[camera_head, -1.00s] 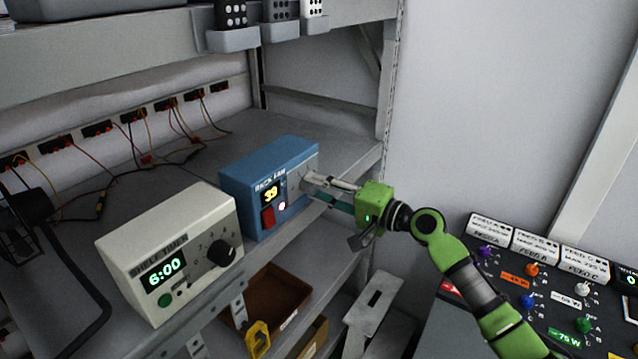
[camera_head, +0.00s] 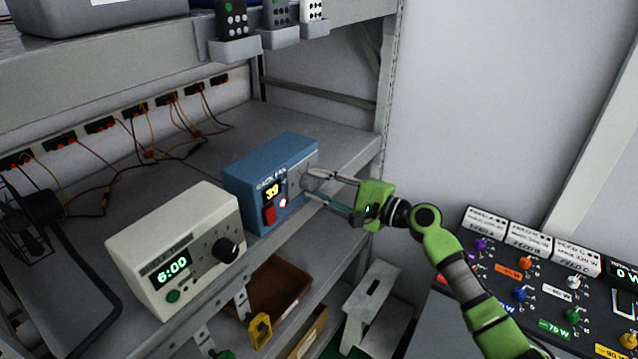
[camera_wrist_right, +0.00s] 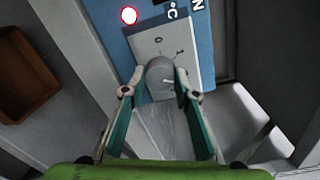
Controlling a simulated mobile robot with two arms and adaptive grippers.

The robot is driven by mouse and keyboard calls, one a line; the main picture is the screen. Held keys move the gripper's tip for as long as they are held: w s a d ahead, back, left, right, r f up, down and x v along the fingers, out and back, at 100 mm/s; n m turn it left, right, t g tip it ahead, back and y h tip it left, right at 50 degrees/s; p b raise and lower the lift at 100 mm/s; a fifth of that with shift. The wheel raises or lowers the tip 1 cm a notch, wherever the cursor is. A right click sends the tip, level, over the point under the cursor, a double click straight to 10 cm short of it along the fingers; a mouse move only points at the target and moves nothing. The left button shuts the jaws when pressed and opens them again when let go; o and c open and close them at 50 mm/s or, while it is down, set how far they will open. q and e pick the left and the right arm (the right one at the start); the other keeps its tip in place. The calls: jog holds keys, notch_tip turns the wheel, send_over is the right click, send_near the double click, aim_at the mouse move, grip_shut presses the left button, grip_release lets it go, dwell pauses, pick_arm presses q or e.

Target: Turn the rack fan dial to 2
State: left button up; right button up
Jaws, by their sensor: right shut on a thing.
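The rack fan unit (camera_head: 270,174) is a blue box on the shelf, with a lit display reading about 39, a red switch and a small lit lamp on its front. Its dial (camera_wrist_right: 161,74) is a grey round knob on a pale plate, with a 0 and other marks beside it. My right gripper (camera_head: 312,190) reaches in from the right at the unit's front. In the right wrist view its fingertips (camera_wrist_right: 162,82) are on both sides of the dial, shut on it. The dial's setting is too unclear to read. My left gripper is not in view.
A cream shelf timer (camera_head: 178,250) showing 6:00 stands left of the blue unit. A brown bin (camera_head: 279,284) is on the shelf below. A dark control panel (camera_head: 540,290) with coloured knobs is at the lower right. A grey step stool (camera_head: 374,305) stands below.

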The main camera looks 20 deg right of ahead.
dwell(0.3)
jog(key=o, duration=1.1)
jog(key=shift+d, duration=0.1)
jog(key=shift+s, duration=0.1)
jog(key=v, duration=1.2)
